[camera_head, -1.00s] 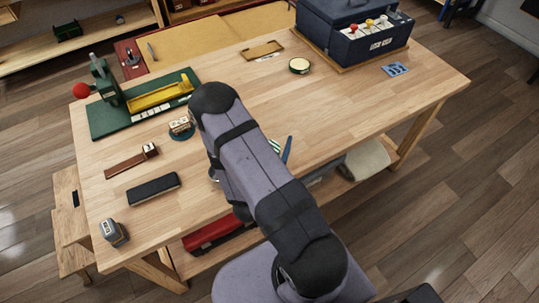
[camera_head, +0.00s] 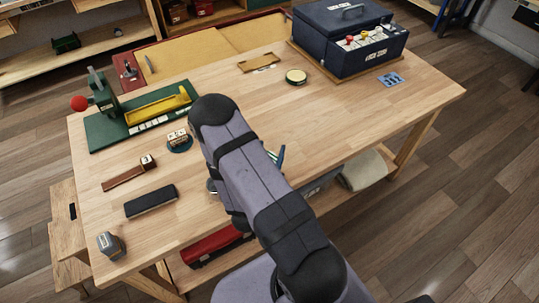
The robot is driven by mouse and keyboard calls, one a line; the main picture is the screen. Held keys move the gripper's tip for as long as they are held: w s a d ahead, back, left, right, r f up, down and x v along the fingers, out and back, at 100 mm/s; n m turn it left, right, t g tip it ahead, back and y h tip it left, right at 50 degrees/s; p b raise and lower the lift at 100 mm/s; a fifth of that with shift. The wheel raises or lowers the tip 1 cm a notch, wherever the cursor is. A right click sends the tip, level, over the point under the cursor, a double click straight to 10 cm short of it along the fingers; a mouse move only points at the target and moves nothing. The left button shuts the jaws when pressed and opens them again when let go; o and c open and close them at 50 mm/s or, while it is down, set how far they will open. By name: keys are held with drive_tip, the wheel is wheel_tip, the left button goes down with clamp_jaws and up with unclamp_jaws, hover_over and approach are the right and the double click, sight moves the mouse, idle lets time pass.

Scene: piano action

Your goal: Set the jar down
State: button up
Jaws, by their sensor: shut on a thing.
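I cannot make out a jar in a grip. My arm reaches across the front of the workbench (camera_head: 330,125) and hides its own far end, so my gripper and anything in it are out of sight behind the links. A small pale and dark edge (camera_head: 212,187) shows at the left side of my arm, but I cannot tell what it belongs to. A low round tin or jar with a cream top (camera_head: 296,77) stands on the bench at the back, well apart from my arm.
A dark blue case (camera_head: 345,35) stands at the back right, with a blue card (camera_head: 391,79) near it. At left are a green board (camera_head: 118,133), a round-based block (camera_head: 179,140), a dark bar (camera_head: 151,201) and a grey block (camera_head: 110,245). The right of the bench is clear.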

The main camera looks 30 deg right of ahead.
wheel_tip(320, 180, up, 10)
idle(0.7)
drive_tip(key=w+m+g+h+b, duration=0.2)
drive_tip(key=w+b, duration=1.4)
drive_tip(key=w, duration=1.5)
drive_tip(key=shift+d+m+g+h+b, duration=0.2)
drive_tip(key=shift+m+g+h+b, duration=0.15)
drive_tip(key=shift+m+g, duration=0.2)
drive_tip(key=shift+f, duration=4.9)
drive_tip(key=o, duration=1.3)
drive_tip(key=shift+f, duration=0.15)
